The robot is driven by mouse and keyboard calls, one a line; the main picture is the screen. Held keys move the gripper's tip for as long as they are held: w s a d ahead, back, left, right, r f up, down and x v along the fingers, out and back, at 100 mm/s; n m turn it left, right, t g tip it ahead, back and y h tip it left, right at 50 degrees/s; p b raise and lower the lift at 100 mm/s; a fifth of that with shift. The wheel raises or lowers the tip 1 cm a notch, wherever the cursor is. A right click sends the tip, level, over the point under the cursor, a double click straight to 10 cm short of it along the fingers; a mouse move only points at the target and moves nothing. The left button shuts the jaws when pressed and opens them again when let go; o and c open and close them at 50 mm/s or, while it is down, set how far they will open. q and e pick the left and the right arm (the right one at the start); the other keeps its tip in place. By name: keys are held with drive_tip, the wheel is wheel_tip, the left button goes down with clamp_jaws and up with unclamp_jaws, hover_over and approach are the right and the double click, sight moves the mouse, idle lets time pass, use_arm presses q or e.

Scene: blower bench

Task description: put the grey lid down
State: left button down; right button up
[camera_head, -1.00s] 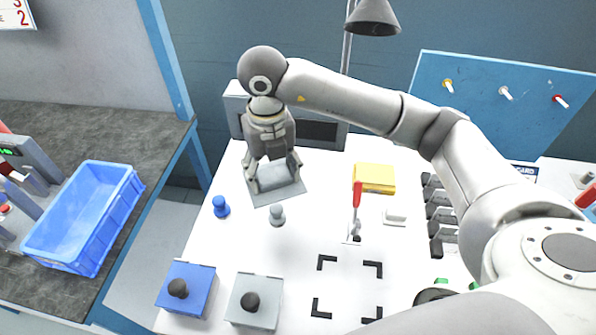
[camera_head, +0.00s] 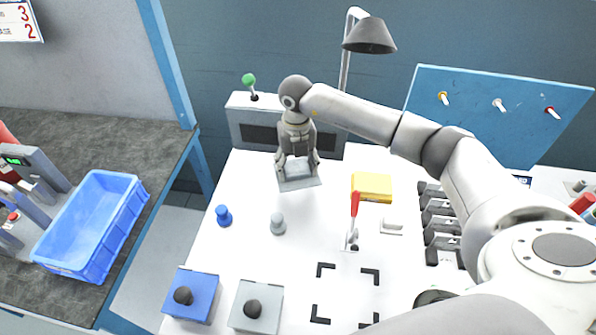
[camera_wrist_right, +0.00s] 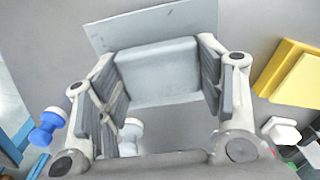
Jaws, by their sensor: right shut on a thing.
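The grey lid (camera_head: 299,185) is a flat square plate with a raised block on top, at the back of the white bench in the head view. My right gripper (camera_head: 297,164) points down and is shut on the block, one finger on each side. In the right wrist view the lid's plate (camera_wrist_right: 150,27) shows beyond the gripper (camera_wrist_right: 160,75). The lid looks level and close to the bench top; I cannot tell whether it touches. My left gripper is not in view.
A grey box with a green knob (camera_head: 249,80) stands behind. A grey peg (camera_head: 278,224) and blue peg (camera_head: 223,215) stand in front, a yellow block (camera_head: 372,186) and red-handled clamp (camera_head: 354,205) to the right. Black corner marks (camera_head: 326,268) frame a bare bench area.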

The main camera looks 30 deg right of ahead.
sight(298, 166)
drive_tip(key=shift+w+d+f, duration=0.25)
drive_tip(key=shift+d+f, duration=0.1)
drive_tip(key=shift+f, duration=0.15)
wheel_tip(298, 166, down, 2)
drive_tip(key=shift+a+f+p, duration=0.1)
drive_tip(key=shift+f+p, duration=0.1)
drive_tip(key=shift+p, duration=0.5)
drive_tip(key=shift+f, duration=0.25)
drive_tip(key=shift+f, duration=0.25)
drive_tip(key=o, duration=1.1)
drive_tip(key=shift+c, duration=0.2)
drive_tip(key=shift+r, duration=0.1)
